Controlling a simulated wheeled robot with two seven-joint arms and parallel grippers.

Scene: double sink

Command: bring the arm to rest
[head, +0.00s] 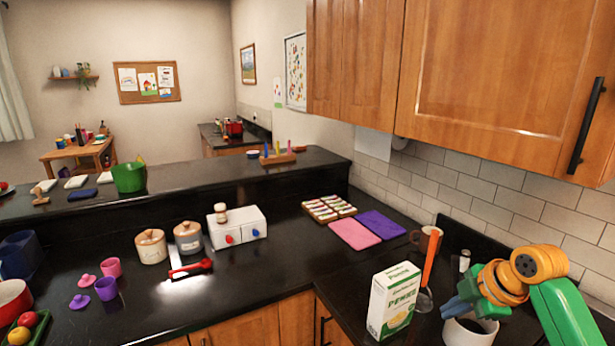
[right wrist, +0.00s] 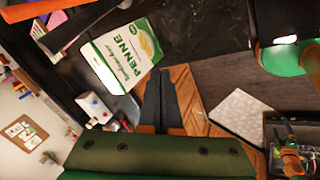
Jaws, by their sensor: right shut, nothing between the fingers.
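My right gripper (head: 460,298) is at the lower right of the head view, at the end of the green and orange right arm. Its blue fingers appear just right of the penne box (head: 395,302) and by the rim of a white container (head: 468,334). In the right wrist view my right gripper's dark fingers (right wrist: 163,92) are together, with nothing between them. The penne box also shows there (right wrist: 122,52), close to the fingers and apart from them as far as I can tell. My left gripper is not in view.
An orange-handled utensil (head: 430,257) and a brown mug (head: 424,238) stand behind the box. A pink mat (head: 354,233) and a purple mat (head: 382,225) lie farther back. Wooden cupboards (head: 500,80) hang above. The dark counter's middle (head: 290,275) is clear.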

